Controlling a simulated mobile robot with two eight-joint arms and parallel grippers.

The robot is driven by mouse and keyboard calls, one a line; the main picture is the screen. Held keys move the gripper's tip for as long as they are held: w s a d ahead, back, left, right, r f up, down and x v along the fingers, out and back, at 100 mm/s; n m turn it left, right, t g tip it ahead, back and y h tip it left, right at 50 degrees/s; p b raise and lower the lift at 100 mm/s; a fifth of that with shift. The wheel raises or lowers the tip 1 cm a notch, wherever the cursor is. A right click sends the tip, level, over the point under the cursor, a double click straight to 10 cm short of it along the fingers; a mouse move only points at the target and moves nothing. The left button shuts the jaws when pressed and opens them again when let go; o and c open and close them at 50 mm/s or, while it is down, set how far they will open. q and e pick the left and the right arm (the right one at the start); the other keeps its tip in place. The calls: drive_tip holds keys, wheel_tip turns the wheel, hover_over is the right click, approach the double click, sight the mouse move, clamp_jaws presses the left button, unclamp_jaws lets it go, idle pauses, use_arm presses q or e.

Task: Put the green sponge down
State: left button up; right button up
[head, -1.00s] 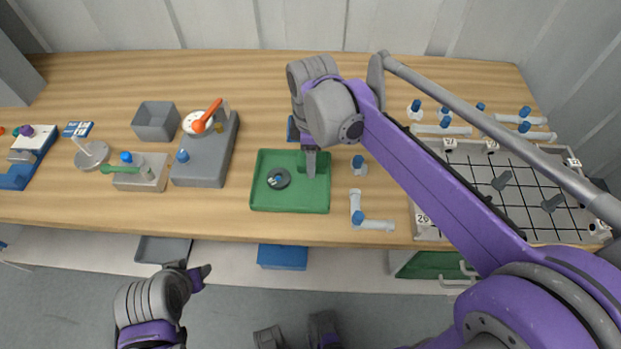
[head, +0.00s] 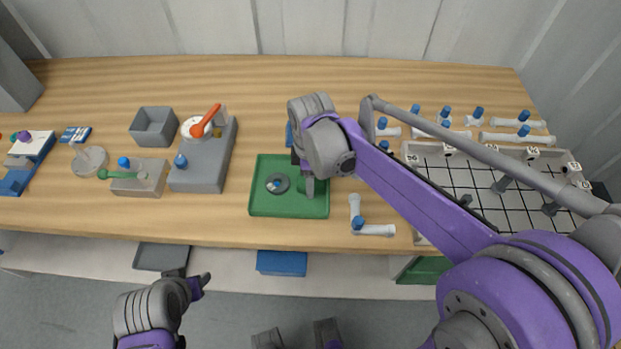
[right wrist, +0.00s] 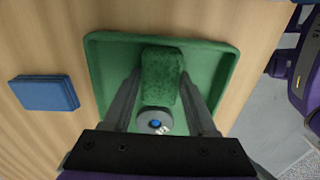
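The green sponge (right wrist: 162,75) is a dark green block between the two fingers of my right gripper (right wrist: 161,78) in the right wrist view. The fingertips lie against its two long sides. In the head view my right gripper (head: 309,190) points down over the right half of the green tray (head: 262,208), and the sponge is mostly hidden there. I cannot tell whether the sponge touches the tray floor. The tray also shows in the right wrist view (right wrist: 222,62). My left gripper (head: 190,281) hangs in front of the table, away from the sponge; its finger opening is unclear.
A grey disc with a blue knob (head: 278,184) lies in the tray's left half. A blue block (right wrist: 45,93) lies behind the tray. White pipe pieces (head: 372,229) lie right of it, near a wire-grid rack (head: 460,167).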

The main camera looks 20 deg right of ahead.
drive_tip(key=shift+o, duration=1.3)
drive_tip(key=shift+r, duration=0.3)
wheel_tip(320, 180, up, 12)
drive_tip(key=p, duration=0.1)
drive_tip(key=shift+s+f, duration=0.1)
drive_tip(key=shift+f, duration=0.1)
